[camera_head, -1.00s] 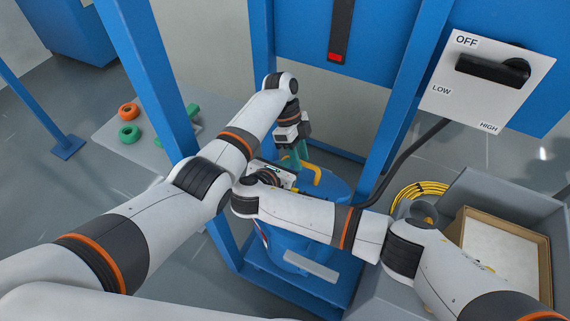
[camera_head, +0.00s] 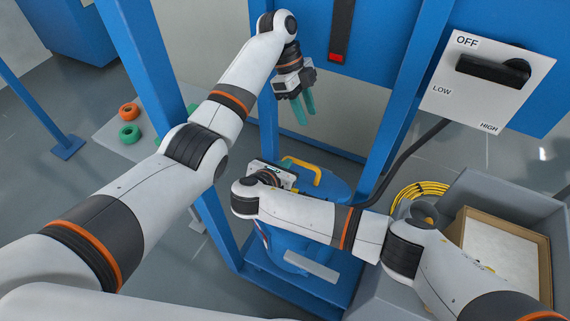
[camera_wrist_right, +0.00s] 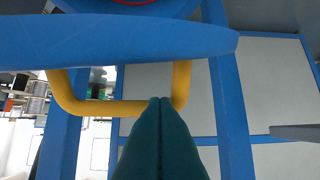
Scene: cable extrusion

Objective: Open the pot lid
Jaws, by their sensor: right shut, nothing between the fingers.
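The blue pot lid (camera_head: 336,187) sits in the lower middle of the head view, with a yellow handle (camera_head: 303,164) at its far left. In the right wrist view the yellow handle (camera_wrist_right: 120,106) is a U-shaped bar below a blue curved edge (camera_wrist_right: 110,38). My left gripper (camera_head: 308,119) is above the lid, apart from it, its teal fingers spread and empty. My right gripper (camera_wrist_right: 160,100) is shut and empty, its fingertips at the handle's bar in its wrist view; contact is unclear.
Blue frame posts (camera_head: 402,95) stand around the pot. A switch panel (camera_head: 487,72) is at upper right. A grey bin with a brown box (camera_head: 500,222) and yellow cable (camera_head: 420,193) lies at right. Orange and green rings (camera_head: 129,132) lie on a platform at left.

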